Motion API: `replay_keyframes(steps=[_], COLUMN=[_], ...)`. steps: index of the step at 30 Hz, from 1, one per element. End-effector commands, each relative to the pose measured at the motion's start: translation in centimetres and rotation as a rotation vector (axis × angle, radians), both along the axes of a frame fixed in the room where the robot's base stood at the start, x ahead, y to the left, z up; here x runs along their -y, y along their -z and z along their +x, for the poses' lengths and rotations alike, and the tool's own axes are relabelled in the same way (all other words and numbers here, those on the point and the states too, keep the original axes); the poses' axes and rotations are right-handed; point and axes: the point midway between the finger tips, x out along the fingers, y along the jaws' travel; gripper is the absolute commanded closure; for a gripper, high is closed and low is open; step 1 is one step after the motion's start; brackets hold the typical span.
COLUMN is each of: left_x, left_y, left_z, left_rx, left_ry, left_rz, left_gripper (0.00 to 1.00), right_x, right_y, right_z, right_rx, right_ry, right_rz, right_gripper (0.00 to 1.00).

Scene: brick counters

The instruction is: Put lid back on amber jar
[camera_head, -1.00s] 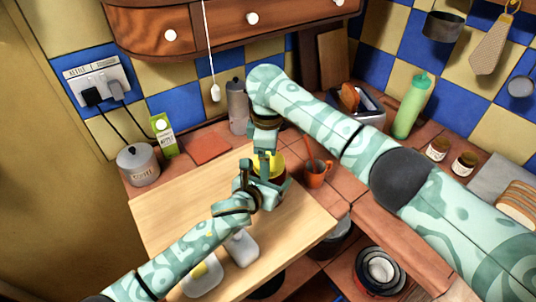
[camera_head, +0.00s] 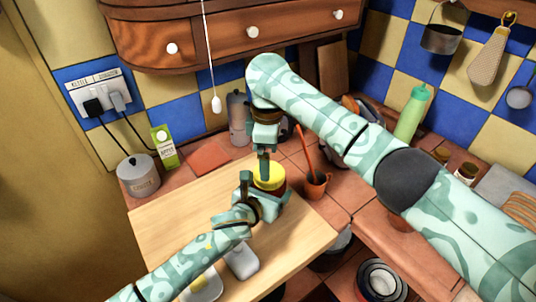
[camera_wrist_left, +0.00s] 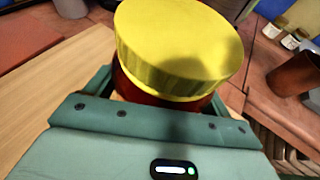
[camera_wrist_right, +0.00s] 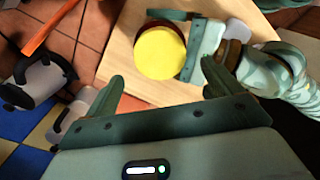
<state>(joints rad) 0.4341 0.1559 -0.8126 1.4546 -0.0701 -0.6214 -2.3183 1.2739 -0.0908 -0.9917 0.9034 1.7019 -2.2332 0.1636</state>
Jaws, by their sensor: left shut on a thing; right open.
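The amber jar (camera_wrist_left: 150,92) stands on the wooden board, and its yellow lid (camera_wrist_left: 180,45) sits on its top. In the head view the lid (camera_head: 268,176) shows between my two grippers. My left gripper (camera_head: 262,196) is shut around the jar's body, below the lid; the lid also shows in the right wrist view (camera_wrist_right: 160,53). My right gripper (camera_wrist_right: 165,85) is open and empty, raised above and apart from the lid. Whether the lid is fully seated cannot be told.
The wooden board (camera_head: 165,225) lies on the tiled counter. An orange-brown mug (camera_head: 316,186) with a utensil stands right of the jar. A grey canister (camera_head: 138,176) and a green carton (camera_head: 164,147) stand at the back left. A green bottle (camera_head: 411,112) is at the back right.

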Motion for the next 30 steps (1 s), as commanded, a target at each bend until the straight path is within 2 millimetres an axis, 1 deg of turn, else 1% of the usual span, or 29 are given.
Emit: replay_keyframes(steps=[2, 3, 5, 8, 15, 18, 21, 24, 27, 30], left_x=[0.0, 0.0, 0.0, 0.0, 0.0, 0.0, 0.0, 0.0, 0.0, 0.0], left_y=[0.1, 0.1, 0.1, 0.1, 0.1, 0.1, 0.1, 0.1, 0.1, 0.1], left_z=[0.0, 0.0, 0.0, 0.0, 0.0, 0.0, 0.0, 0.0, 0.0, 0.0], left_rx=[0.000, 0.000, 0.000, 0.000, 0.000, 0.000, 0.000, -0.001, -0.001, -0.001], left_ry=[-0.001, -0.001, -0.001, -0.001, -0.001, -0.001, -0.001, -0.001, -0.001, -0.001], left_rz=[0.002, 0.002, 0.002, 0.002, 0.002, 0.002, 0.002, 0.002, 0.002, 0.002], left_gripper=[0.82, 0.82, 0.82, 0.82, 0.82, 0.82, 0.82, 0.82, 0.82, 0.82], right_x=[0.0, 0.0, -0.1, 0.0, 0.1, 0.1, 0.2, 0.3, 0.3, 0.3], right_y=[-0.2, -0.7, -1.3, -2.0, -3.0, -3.1, -3.1, -3.1, -3.1, -3.1], right_z=[0.1, 0.3, 0.4, 0.4, 0.2, 0.1, 0.0, 0.0, 0.0, 0.0], right_rx=[0.005, 0.012, 0.015, 0.017, 0.013, 0.008, 0.003, 0.000, -0.001, -0.001], right_ry=[0.001, 0.001, -0.060, -0.272, -0.969, -1.212, -1.388, -1.493, -1.535, -1.541], right_rz=[0.000, 0.004, 0.010, 0.011, 0.006, 0.005, 0.002, 0.001, 0.000, 0.000], right_gripper=[0.10, 0.10, 0.10, 0.10, 0.10, 0.10, 0.10, 0.10, 0.10, 0.10])
